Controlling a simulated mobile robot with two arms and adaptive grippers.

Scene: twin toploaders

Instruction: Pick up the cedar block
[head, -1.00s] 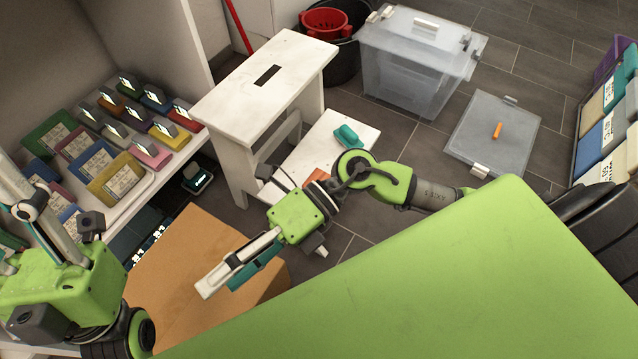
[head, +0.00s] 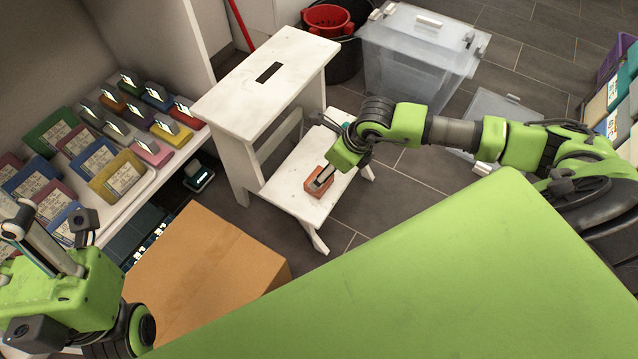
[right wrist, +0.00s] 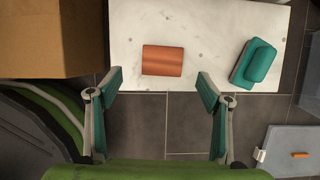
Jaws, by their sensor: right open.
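The cedar block (head: 315,190), a small orange-brown block, lies on the lower step of the white step stool (head: 290,192). It also shows in the right wrist view (right wrist: 162,60), lying flat on the pale step. My right gripper (head: 322,178) is over the block in the head view and hides part of it. In the right wrist view its teal-padded fingers (right wrist: 160,80) are wide apart with nothing between them, and the block shows beyond them. My left gripper (head: 40,240) is at the left edge of the head view; its jaw opening is unclear.
A teal handled object (right wrist: 255,62) lies right of the block on the step. A cardboard box (head: 205,265) stands in front of the stool.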

